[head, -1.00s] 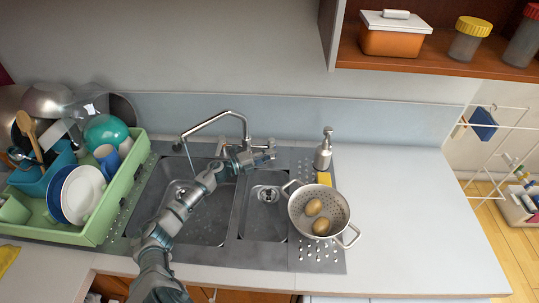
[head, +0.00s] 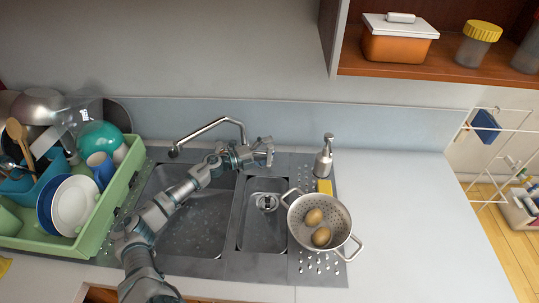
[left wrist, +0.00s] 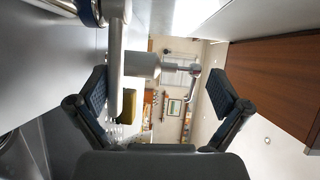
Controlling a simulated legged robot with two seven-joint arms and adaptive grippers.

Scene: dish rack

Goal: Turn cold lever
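The faucet's curved metal spout (head: 210,130) reaches left over the large basin. My left gripper (head: 264,153) is at the faucet base behind the sink; its hand covers much of the handle area. In the left wrist view the two dark padded fingers are wide apart, so the gripper (left wrist: 160,105) is open. A slim metal bar (left wrist: 116,70), which looks like the faucet lever, lies between the fingers, nearer the left one. I cannot tell whether a finger touches it, nor which lever is the cold one. My right gripper is not in view.
A soap dispenser (head: 324,157) and a yellow sponge (head: 325,187) stand just right of the gripper. A colander (head: 335,228) with two brown egg-shaped items sits on the drainboard. A green dish rack (head: 95,235) is left. The counter (head: 415,215) at right is clear.

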